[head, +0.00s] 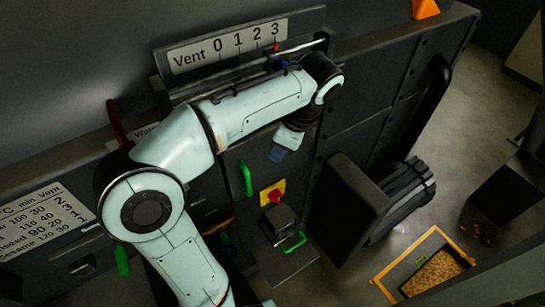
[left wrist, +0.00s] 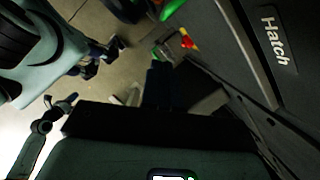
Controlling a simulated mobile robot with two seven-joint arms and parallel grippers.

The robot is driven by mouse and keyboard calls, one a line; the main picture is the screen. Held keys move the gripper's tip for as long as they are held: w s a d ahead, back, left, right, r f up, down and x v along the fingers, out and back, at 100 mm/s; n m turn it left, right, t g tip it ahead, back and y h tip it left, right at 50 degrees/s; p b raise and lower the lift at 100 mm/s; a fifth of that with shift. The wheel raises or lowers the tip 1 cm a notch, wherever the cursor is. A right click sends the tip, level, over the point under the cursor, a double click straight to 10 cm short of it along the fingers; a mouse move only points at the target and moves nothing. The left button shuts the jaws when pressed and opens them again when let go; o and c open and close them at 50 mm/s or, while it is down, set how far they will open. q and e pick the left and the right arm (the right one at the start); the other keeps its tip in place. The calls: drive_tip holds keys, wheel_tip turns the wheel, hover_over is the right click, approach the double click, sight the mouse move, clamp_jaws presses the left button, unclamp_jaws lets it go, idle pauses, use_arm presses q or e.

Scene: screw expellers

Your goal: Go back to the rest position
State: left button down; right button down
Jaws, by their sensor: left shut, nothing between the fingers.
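My left arm comes in from the lower left in the head view and bends across the dark machine (head: 370,100). Its wrist turns down in front of the machine's panel. My left gripper (head: 278,154) points downward there, small and dark, with nothing held. In the left wrist view the dark fingers (left wrist: 158,85) are together, against a shadowed background. The vent scale (head: 228,48) is above the wrist, and a red knob (head: 276,47) stands by its 3. My right gripper cannot be made out in either view.
A green handle (head: 246,178) and a red button on a yellow plate (head: 273,194) are below and near the left gripper. A black box-shaped part (head: 346,208) juts out to the right. An orange-edged tray (head: 406,258) with grain is on the floor. A Hatch label (left wrist: 279,40) is close by.

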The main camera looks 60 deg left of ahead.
use_arm(q)
drive_tip(key=w+d+f+n+h, duration=0.1)
drive_tip(key=w+d+f, duration=0.3)
drive_tip(key=f, duration=0.4)
drive_tip(key=w+d+f+h, duration=0.1)
drive_tip(key=w+d+f, duration=0.25)
drive_tip(key=f, duration=0.55)
drive_tip(key=w+d+f+n+h, duration=0.1)
drive_tip(key=w+d+f, duration=0.25)
drive_tip(key=f, duration=0.45)
drive_tip(key=s+d+f+n+t+h, duration=0.1)
drive_tip(key=s+d+f+n+h, duration=0.15)
drive_tip(key=d+f, duration=0.55)
drive_tip(key=s+d+f+n+h, duration=0.1)
drive_tip(key=s+d+f+n, duration=0.3)
drive_tip(key=f, duration=0.8)
drive_tip(key=s+d+f+n, duration=0.4)
drive_tip(key=s+f, duration=0.2)
drive_tip(key=s, duration=0.1)
drive_tip(key=shift+s+t, duration=0.3)
